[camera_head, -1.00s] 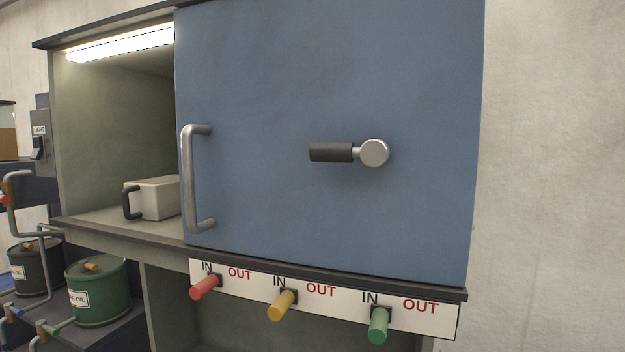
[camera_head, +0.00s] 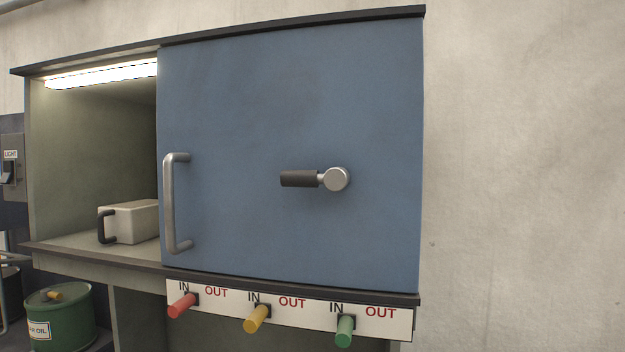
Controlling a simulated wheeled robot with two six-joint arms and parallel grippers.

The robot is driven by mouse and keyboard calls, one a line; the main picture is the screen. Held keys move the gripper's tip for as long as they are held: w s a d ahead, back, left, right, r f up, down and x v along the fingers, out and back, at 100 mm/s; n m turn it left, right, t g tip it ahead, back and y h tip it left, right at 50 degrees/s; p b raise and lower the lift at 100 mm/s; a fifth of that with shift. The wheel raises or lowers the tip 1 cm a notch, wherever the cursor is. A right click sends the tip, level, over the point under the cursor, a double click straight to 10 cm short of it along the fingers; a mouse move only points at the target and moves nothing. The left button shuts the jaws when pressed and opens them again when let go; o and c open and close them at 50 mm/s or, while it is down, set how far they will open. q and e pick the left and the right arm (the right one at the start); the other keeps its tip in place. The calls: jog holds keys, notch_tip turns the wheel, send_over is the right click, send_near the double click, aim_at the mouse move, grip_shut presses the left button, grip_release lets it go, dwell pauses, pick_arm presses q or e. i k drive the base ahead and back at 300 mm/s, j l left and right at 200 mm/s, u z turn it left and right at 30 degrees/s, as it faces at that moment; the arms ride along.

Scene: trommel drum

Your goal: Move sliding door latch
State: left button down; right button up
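The latch (camera_head: 301,179) has a dark grip pointing left and lies about horizontal. Its round silver hub (camera_head: 335,179) is on the right of it, on the front of the blue sliding door (camera_head: 240,110). The door covers the right part of the cabinet, and the left part stands open. A vertical silver bar handle (camera_head: 170,203) is near the door's left edge. Neither of my grippers is in view.
A pale box with a dark handle (camera_head: 133,221) sits on the open shelf. Red (camera_head: 182,305), yellow (camera_head: 257,318) and green (camera_head: 345,330) knobs stick out below the door on an IN/OUT strip. A green oil drum (camera_head: 65,318) stands lower left. Bare wall is at right.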

aim_at(335, 178)
jog(key=k+j, duration=0.1)
jog(key=j, duration=1.2)
jog(key=k+j, duration=0.15)
jog(key=j, duration=0.45)
jog(key=i+l, duration=0.1)
jog(key=l, duration=0.15)
jog(key=i+l, duration=0.1)
jog(key=l, duration=0.2)
